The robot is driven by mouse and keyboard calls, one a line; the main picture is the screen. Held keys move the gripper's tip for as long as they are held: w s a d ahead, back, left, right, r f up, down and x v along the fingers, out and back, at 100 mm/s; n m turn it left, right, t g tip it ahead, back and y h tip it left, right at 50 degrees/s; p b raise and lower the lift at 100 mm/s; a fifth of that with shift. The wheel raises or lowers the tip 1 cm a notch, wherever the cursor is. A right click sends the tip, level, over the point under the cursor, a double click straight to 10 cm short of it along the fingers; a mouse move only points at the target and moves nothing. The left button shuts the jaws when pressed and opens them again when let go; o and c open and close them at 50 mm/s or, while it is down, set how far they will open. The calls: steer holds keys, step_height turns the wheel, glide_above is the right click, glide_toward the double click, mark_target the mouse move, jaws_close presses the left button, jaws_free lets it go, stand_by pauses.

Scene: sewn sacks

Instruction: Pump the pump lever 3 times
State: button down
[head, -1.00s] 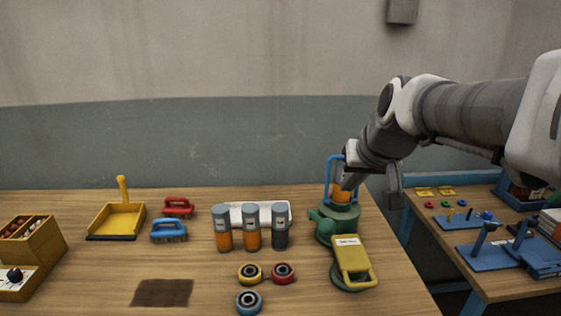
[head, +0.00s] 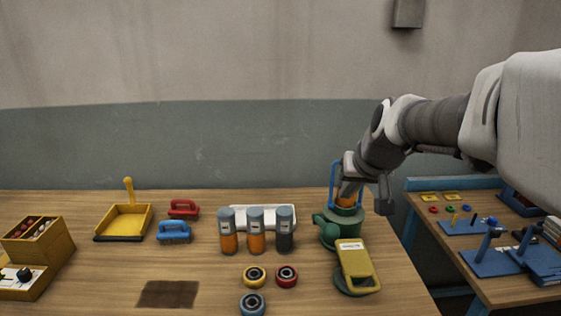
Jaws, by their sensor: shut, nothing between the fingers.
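A green pump-like device (head: 341,233) with a round body and a side knob stands at the right of the wooden table. A blue loop handle (head: 333,177) rises upright from it, beside an orange part (head: 348,193). In front is a yellow lever-like plate (head: 356,263) with a white label on a round green base (head: 350,286). I cannot tell for certain which is the pump lever. My gripper (head: 347,187) is shut and empty, pointing down at the blue handle and orange part. Its fingertips are partly hidden, so contact is unclear.
Three capped bottles (head: 256,236) stand left of the pump before a white tray (head: 295,211). Several coloured rings (head: 254,277) lie in front. A second table (head: 496,285) is at right.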

glide_above(335, 228)
steer(key=f, duration=0.4)
steer(key=shift+w+d+f, duration=0.1)
steer(key=shift+d+f, duration=0.15)
steer(key=f, duration=0.4)
steer(key=shift+a, duration=0.2)
steer(key=shift+f+b, duration=0.2)
steer(key=shift+b, duration=0.2)
